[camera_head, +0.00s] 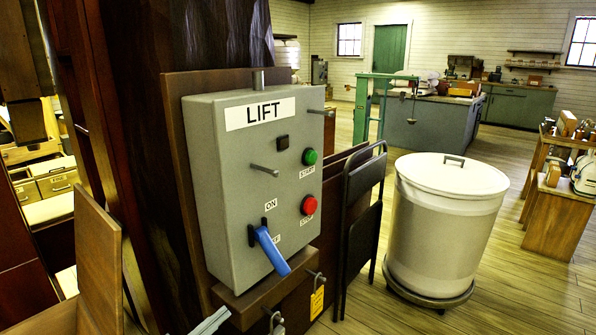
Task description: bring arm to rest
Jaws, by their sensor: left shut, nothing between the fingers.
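The tip of my left gripper (211,321) shows at the bottom edge, left of centre, as pale grey fingers pressed together with nothing between them. The rest of that arm is out of the picture. The gripper is below and in front of a grey control box (215,150) labelled LIFT, and appears apart from it. On the box a blue-handled lever (271,250) points down and to the right, below the ON mark. My right gripper is not in view.
The box has a green button (310,157) and a red button (309,204). A padlock and a yellow tag (317,302) hang below. A lidded white bin (442,230) stands right. Open plank floor lies beyond.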

